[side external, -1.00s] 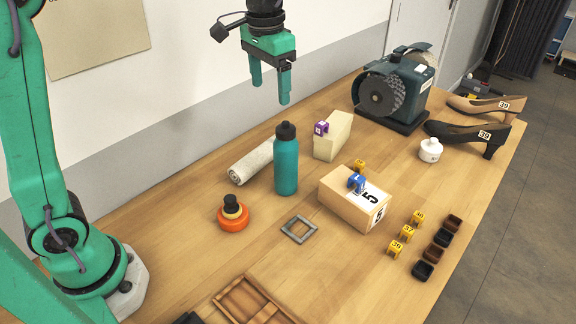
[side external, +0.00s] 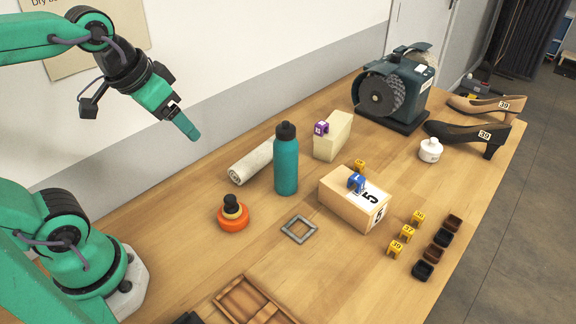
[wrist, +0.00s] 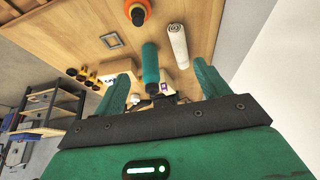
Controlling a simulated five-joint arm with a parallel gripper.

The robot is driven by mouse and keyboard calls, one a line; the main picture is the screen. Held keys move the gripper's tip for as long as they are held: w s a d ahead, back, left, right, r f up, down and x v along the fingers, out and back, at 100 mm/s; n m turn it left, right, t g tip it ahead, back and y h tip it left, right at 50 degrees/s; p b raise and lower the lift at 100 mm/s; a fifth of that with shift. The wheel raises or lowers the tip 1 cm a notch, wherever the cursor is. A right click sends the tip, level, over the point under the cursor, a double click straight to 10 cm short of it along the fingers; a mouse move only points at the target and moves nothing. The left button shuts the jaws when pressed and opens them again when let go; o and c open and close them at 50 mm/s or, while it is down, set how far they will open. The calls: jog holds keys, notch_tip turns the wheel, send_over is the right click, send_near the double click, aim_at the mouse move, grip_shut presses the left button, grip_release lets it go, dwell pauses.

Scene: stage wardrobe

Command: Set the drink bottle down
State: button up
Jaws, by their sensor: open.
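The teal drink bottle (side external: 286,168) with a dark cap stands upright on the wooden table, between the rolled cloth and the cardboard box. My gripper (side external: 190,134) is up in the air to the left of the bottle, well apart from it, tilted down to the right. In the wrist view, its two green fingers (wrist: 160,92) are spread with nothing held between them. The bottle also shows in the wrist view (wrist: 150,65), on the table beyond the fingers.
A rolled cloth (side external: 251,161) lies behind the bottle. An orange round container (side external: 233,219) and a grey square frame (side external: 299,229) are in front. A cardboard box (side external: 345,200), a cream block (side external: 338,137) and a bench grinder (side external: 410,90) stand to the right.

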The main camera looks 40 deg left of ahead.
jog(key=shift+s+a+f+t, duration=0.15)
jog(key=shift+s+f+t, duration=0.15)
jog(key=shift+s+f, duration=0.6)
jog(key=shift+s+r, duration=0.1)
jog(key=shift+r, duration=0.05)
dwell(0.5)
